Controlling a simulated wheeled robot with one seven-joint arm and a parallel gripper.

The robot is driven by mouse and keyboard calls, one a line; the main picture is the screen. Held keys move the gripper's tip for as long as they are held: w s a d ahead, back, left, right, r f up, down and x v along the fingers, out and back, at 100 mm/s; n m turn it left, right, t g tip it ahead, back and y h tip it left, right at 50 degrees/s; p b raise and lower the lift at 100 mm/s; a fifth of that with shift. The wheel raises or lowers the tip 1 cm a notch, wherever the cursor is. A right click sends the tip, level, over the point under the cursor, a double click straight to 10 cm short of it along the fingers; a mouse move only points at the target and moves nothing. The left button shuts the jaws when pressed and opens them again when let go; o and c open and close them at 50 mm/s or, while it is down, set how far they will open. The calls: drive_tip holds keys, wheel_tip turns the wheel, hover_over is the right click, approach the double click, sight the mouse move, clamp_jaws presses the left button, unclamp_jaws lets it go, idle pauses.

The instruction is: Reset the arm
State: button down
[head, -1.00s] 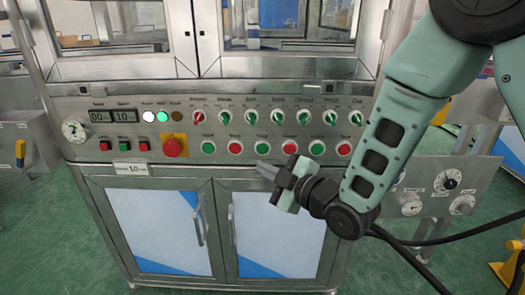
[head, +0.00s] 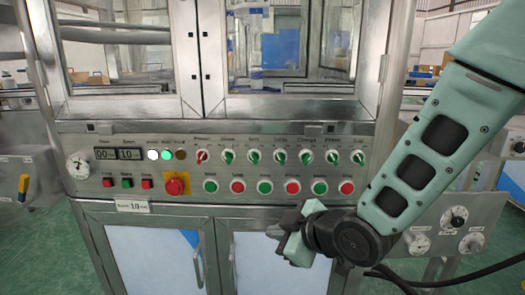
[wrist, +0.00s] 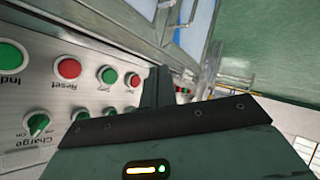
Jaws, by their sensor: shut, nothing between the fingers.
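My gripper (head: 274,230) is in front of the machine, just below the lower button row in the head view, pointing left toward the cabinet doors. Its fingers are shut and empty. In the wrist view the closed fingers (wrist: 157,86) reach up beside the panel, apart from a red button and green buttons. My green arm comes in from the right and bends at the wrist, covering part of the panel's right end. The control panel (head: 130,190) has a row of knobs, a row of red and green buttons, a red emergency stop (head: 175,185) and a display (head: 118,153).
Two cabinet doors (head: 150,255) with handles are below the panel. A glazed enclosure with metal frames stands above it. A side unit with gauges (head: 458,217) stands at the right, with black cables beneath it. Green floor (head: 40,255) is open at the left.

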drive_tip(key=s+d+r+m+g+h, duration=0.1)
drive_tip(key=s+d+m+g+h, duration=0.3)
drive_tip(key=s, duration=0.7)
drive_tip(key=s+d+m+g+h, duration=0.35)
drive_tip(key=s+d, duration=0.35)
drive_tip(key=s, duration=0.4)
wheel_tip(320, 180, up, 24)
drive_tip(key=s+g+p, duration=0.1)
drive_tip(key=p, duration=2.2)
drive_tip(key=shift+s+p, duration=0.15)
drive_tip(key=shift+p, duration=0.25)
drive_tip(key=shift+n, duration=0.25)
